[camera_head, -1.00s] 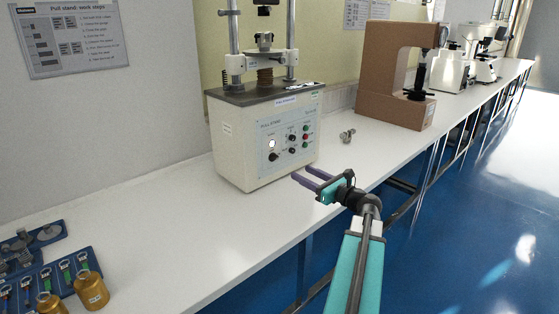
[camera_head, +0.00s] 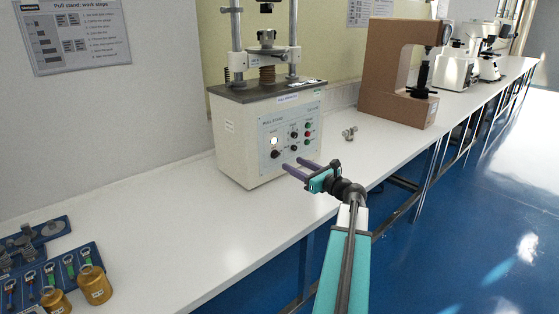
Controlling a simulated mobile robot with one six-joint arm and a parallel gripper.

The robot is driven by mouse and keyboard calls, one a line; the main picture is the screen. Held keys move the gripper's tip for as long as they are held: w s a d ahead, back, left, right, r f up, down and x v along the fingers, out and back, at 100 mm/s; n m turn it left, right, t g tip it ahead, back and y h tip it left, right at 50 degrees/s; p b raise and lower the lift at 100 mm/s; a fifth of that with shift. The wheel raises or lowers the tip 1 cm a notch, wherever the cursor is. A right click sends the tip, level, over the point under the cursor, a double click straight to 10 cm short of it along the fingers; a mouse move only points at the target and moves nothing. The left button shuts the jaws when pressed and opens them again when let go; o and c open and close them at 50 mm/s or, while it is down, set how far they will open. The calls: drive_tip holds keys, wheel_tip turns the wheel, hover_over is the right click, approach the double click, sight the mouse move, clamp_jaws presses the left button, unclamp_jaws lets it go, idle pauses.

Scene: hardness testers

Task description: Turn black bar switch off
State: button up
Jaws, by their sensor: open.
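The pull stand (camera_head: 238,145) is a cream box with a dark top plate and two upright columns, standing on the white bench. Its front panel (camera_head: 290,136) carries a lit white spot, black knobs or switches, and green and red buttons. A black control (camera_head: 275,154) sits at the lower left of the panel, below the lit spot; which control is the bar switch is too small to tell. My gripper (camera_head: 297,168) is open and empty, with two purple fingers pointing at the lower front of the stand, apart from the controls.
Small metal parts (camera_head: 349,132) lie on the bench right of the stand. A brown tester (camera_head: 392,75) stands beyond them. Brass weights (camera_head: 94,285) and blue trays (camera_head: 40,230) lie at the lower left. The white bench (camera_head: 170,215) is clear before the stand.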

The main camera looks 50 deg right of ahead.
sight(278, 156)
drive_tip(key=w, duration=0.8)
drive_tip(key=shift+w+d, duration=0.1)
drive_tip(key=shift+d, duration=0.15)
